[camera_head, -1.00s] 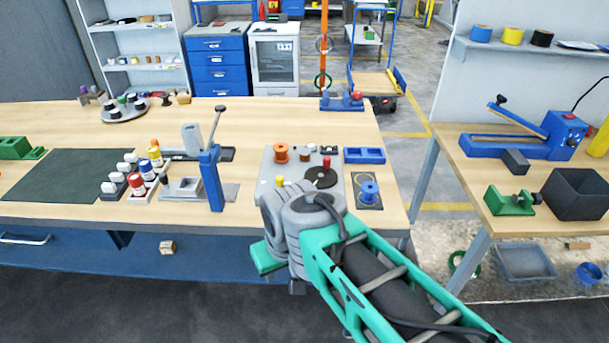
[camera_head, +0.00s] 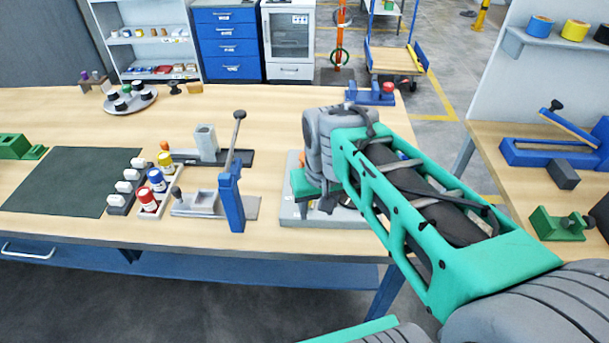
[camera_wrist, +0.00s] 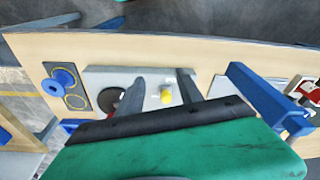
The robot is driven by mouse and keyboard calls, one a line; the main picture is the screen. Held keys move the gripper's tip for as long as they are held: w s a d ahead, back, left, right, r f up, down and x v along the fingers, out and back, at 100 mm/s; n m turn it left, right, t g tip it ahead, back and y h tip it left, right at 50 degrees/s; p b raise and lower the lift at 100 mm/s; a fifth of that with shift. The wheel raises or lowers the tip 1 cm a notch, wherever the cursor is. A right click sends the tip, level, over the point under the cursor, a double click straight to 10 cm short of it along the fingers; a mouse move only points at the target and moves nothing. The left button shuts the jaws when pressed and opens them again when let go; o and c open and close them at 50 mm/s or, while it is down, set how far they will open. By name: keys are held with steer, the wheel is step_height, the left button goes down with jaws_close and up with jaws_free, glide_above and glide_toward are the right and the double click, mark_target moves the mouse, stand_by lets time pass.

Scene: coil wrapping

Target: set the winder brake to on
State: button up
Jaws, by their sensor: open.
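The winder's grey base (camera_head: 295,212) sits near the front edge of the wooden bench, mostly covered by my arm in the head view. In the wrist view its light grey plate (camera_wrist: 97,80) carries a black disc (camera_wrist: 108,99) and a yellow knob (camera_wrist: 166,97). I cannot tell for certain which part is the brake. My gripper (camera_wrist: 160,77) is open above the plate, with the yellow knob showing between its two grey fingers. Nothing is held. Contact with the knob cannot be made out.
A blue upright lever press (camera_head: 231,197) stands left of the winder. Paint bottles (camera_head: 148,199) and a dark mat (camera_head: 70,180) are further left. A gap separates the right bench (camera_head: 500,180).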

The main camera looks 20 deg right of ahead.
steer(key=w+r+p, duration=0.1)
steer(key=w, duration=0.1)
steer(key=w+r+g+p, duration=0.1)
steer(key=w, duration=0.2)
steer(key=w+r+g+p, duration=0.1)
steer(key=w, duration=0.1)
steer(key=shift+w+d+r+m+p, duration=0.2)
steer(key=shift+w+r+m+p, duration=0.1)
steer(key=shift+m, duration=0.1)
steer(key=shift+w+f, duration=0.25)
steer(key=shift+f, duration=0.1)
step_height(320, 180, down, 7)
steer(key=shift+f+p, duration=0.2)
steer(key=shift+p, duration=0.3)
steer(key=shift+s, duration=0.1)
steer(key=shift+c, duration=0.2)
jaws_close()
